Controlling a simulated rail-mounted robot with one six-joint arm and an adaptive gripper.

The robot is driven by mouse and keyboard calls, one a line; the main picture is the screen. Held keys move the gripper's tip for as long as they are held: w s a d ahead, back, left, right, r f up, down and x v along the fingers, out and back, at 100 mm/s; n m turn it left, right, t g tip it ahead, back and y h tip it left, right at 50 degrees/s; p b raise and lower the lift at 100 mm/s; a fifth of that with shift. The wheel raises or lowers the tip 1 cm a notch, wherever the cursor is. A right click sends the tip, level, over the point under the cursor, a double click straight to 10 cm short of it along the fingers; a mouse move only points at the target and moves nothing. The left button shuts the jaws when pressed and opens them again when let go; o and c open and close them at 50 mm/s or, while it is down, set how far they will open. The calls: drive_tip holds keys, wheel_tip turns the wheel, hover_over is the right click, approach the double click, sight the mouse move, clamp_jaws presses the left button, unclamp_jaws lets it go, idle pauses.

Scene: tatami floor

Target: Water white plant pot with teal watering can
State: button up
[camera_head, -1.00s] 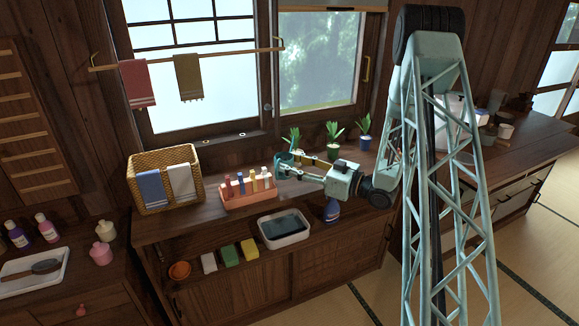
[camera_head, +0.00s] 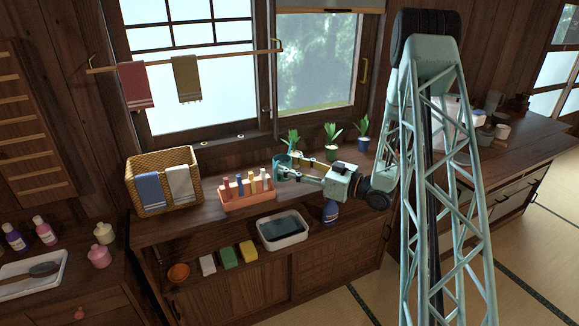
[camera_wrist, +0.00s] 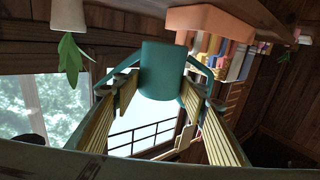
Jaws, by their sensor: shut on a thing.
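The teal watering can (camera_head: 281,163) is between the fingers of my gripper (camera_head: 288,170), above the wooden counter. In the wrist view, which is upside down, the can (camera_wrist: 163,70) sits between the two yellow-padded fingers of my gripper (camera_wrist: 163,88), and they are shut on it. The white plant pot (camera_wrist: 68,16) with green leaves appears at the top left of that view, apart from the can. In the head view its leaves (camera_head: 293,138) rise just behind the can, and the pot is partly hidden by the can and gripper.
A green pot (camera_head: 331,156) and a blue pot (camera_head: 362,145) with plants stand to the right along the window. An orange rack (camera_head: 247,199) of colored items and a wicker basket (camera_head: 160,163) stand left of the can. The dark window wall (camera_head: 220,148) is behind.

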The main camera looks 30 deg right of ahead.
drive_tip(key=shift+w+d+f+m+p, duration=0.35)
drive_tip(key=shift+w+d+f+m, duration=0.15)
drive_tip(key=shift+w+d+f, duration=0.65)
idle(0.5)
drive_tip(key=shift+w+d+f+m+g+p, duration=0.2)
drive_tip(key=shift+w+f+m+g+p, duration=0.1)
drive_tip(key=shift+m+p, duration=0.4)
drive_tip(key=shift+d+r+m+p, duration=0.1)
drive_tip(key=shift+r+m+p, duration=1.15)
drive_tip(key=shift+p, duration=1.5)
idle(1.3)
drive_tip(key=shift+f+n+b, duration=0.2)
drive_tip(key=shift+n+b, duration=0.15)
drive_tip(key=shift+b, duration=0.1)
drive_tip(key=shift+f+n+b, duration=1.3)
drive_tip(key=shift+f+b, duration=0.45)
drive_tip(key=shift+b, duration=1.3)
